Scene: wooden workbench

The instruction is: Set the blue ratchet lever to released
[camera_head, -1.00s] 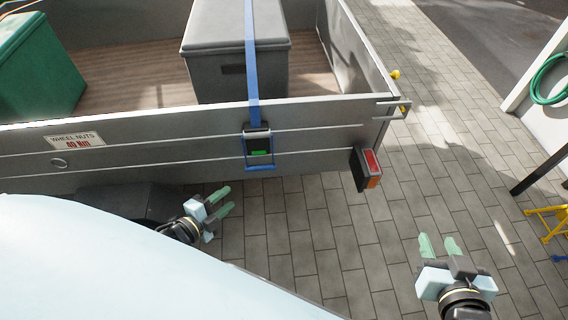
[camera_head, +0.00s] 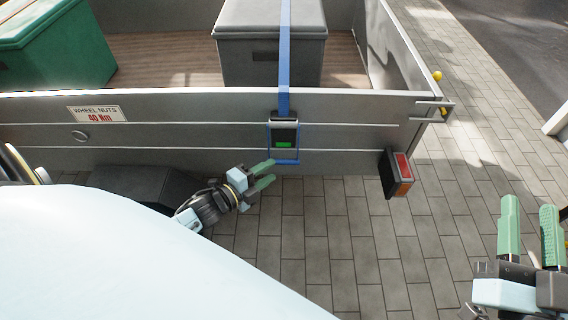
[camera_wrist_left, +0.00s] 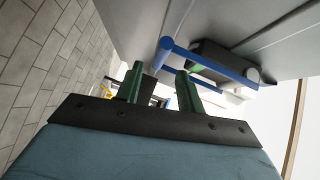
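The blue ratchet lever (camera_head: 269,138) is a blue frame around a dark ratchet body with a green patch, on the trailer's grey side wall. Its blue crossbar lies at the bottom. My left gripper (camera_head: 272,171) is open and empty, just below and left of that crossbar, apart from it as far as I can tell. In the left wrist view the blue bar (camera_wrist_left: 210,61) crosses just beyond the two green fingers (camera_wrist_left: 160,86). My right gripper (camera_head: 530,203) is open and empty at the lower right, far from the ratchet.
A blue strap (camera_head: 285,60) runs up from the ratchet over a grey box (camera_head: 245,65) in the trailer. A green box (camera_head: 60,45) stands at the left. A red-orange tail light (camera_head: 400,172) juts out right of the ratchet. The paving (camera_head: 340,235) below is clear.

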